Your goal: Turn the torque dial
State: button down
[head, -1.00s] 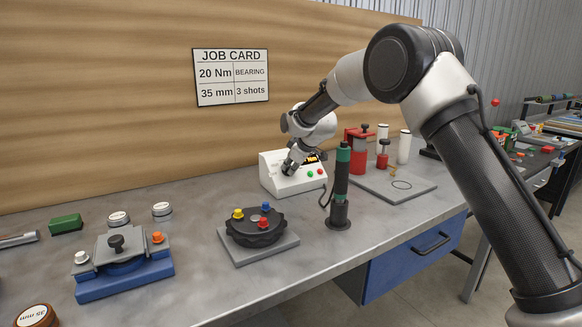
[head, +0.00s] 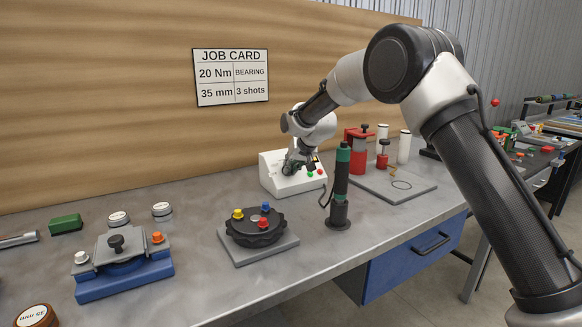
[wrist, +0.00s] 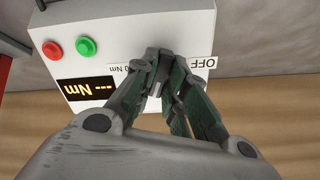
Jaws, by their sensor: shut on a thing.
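The white control box (head: 296,186) stands at the back of the bench against the wooden board. My gripper (head: 291,168) is at its sloped front face. In the wrist view, where the box appears upside down, my gripper (wrist: 163,66) is shut on the small grey torque dial (wrist: 153,56). The fingers hide most of the dial, so its pointer cannot be read. An "OFF" label (wrist: 202,63) and a partly covered "Nm" label (wrist: 122,69) show on either side. The display (wrist: 86,89) reads "--- Nm". A green button (wrist: 86,46) and a red button (wrist: 52,50) are beside it.
The job card (head: 231,77) reads 20 Nm, bearing, 35 mm, 3 shots. A green and black tool (head: 341,185) stands upright in front of the box. A round black fixture (head: 257,229) and a blue-based fixture (head: 124,266) sit further left. Red equipment (head: 358,152) stands right.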

jog(key=m, duration=1.3)
jog(key=shift+m, duration=0.3)
dwell(0.4)
jog(key=c, duration=1.4)
grip_release()
jog(key=shift+c, duration=0.2)
jog(key=v, duration=1.2)
